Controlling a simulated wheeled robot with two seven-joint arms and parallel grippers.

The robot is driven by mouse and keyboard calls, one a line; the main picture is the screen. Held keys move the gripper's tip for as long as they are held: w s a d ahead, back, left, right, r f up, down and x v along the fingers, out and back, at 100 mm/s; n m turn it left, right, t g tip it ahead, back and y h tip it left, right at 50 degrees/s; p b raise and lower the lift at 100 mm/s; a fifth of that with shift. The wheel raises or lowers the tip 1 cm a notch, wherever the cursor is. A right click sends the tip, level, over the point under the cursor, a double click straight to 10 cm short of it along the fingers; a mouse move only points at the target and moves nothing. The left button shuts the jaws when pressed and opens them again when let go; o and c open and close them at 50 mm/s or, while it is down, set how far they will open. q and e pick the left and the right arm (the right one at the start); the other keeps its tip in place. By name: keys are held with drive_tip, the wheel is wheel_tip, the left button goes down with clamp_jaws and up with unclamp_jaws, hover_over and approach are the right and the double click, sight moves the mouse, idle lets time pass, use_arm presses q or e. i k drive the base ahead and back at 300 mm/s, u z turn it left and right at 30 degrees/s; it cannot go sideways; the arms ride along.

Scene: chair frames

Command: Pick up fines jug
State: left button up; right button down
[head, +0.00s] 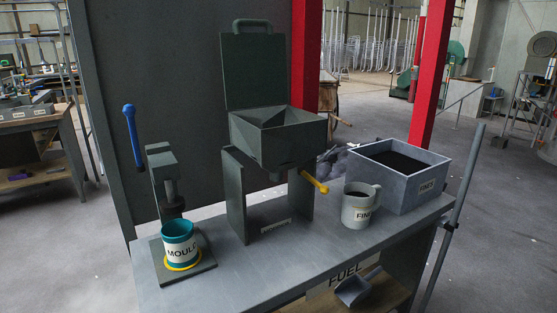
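The fines jug (360,204) is a pale grey jug with a handle and a label reading "FIN". It stands upright on the grey bench (255,275), right of centre. Its mouth is open, with dark contents inside. Its handle is at its upper right, close to the front left of the fines box. Neither of my grippers shows in the head view.
A grey box (433,190) labelled "FINES", filled with dark material, stands behind the jug. A hopper (277,138) with a yellow handle (313,181) stands left. A press (168,184) and teal mould cup (180,239) stand farther left. A scoop (355,289) lies below.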

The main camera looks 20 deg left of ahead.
sight(357, 204)
drive_tip(key=z, duration=1.65)
drive_tip(key=i, duration=2.35)
drive_tip(key=u, duration=1.5)
